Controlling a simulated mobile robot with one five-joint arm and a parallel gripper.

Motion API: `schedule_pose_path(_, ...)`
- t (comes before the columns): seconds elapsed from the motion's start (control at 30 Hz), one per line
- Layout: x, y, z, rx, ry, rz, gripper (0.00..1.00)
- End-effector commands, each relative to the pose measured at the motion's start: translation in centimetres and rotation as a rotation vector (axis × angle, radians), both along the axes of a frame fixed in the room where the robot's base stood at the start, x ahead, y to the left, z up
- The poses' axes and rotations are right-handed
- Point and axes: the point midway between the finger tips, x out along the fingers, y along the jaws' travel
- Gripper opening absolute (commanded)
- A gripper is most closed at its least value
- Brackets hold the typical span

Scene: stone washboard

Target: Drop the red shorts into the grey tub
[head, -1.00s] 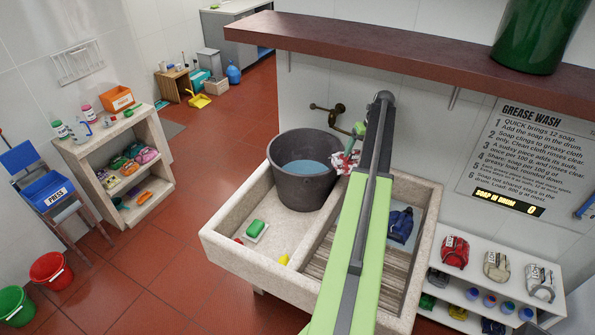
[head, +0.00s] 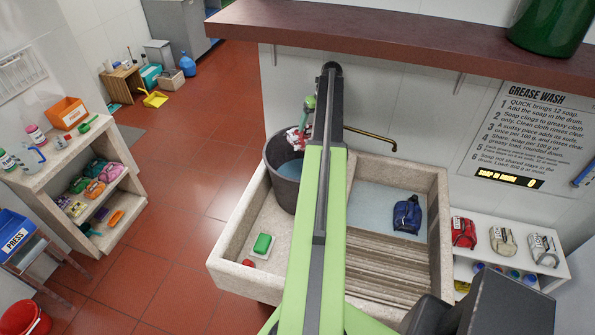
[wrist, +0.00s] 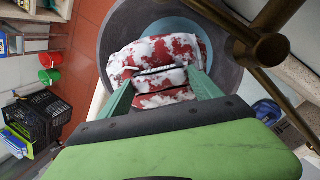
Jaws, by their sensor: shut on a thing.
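My gripper (wrist: 160,84) is shut on the red shorts (wrist: 155,60), which are blotched with white foam. In the wrist view they hang in front of the open mouth of the grey tub (wrist: 112,32), with bluish water behind them. In the head view the shorts (head: 293,140) show at the tub's far rim, left of my arm. The tub (head: 284,188) stands in the left basin of the stone sink, its right side hidden by my arm. I cannot tell how high the shorts are above the water.
A brass tap (wrist: 262,45) is close to the right of the shorts in the wrist view. A green soap bar (head: 263,243) lies in the left basin. A blue bundle (head: 407,215) lies in the right basin. A dark red shelf (head: 400,45) runs above the sink.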

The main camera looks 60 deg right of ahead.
Motion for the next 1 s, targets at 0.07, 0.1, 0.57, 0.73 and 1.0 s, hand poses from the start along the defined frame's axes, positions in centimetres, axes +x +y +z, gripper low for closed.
schedule_pose_path(0.07, 0.2, 0.1, 0.0, 0.0, -0.001, 0.003, 0.18)
schedule_pose_path(0.1, 0.2, 0.2, 0.0, 0.001, 0.0, 0.003, 0.18)
schedule_pose_path(0.57, 0.3, 0.2, -4.7, 0.0, 0.0, 0.004, 0.18)
schedule_pose_path(0.73, 0.3, 0.2, -6.2, 0.0, -0.001, 0.004, 0.18)
schedule_pose_path(1.0, 0.2, 0.1, -6.0, 0.0, -0.001, 0.003, 0.18)
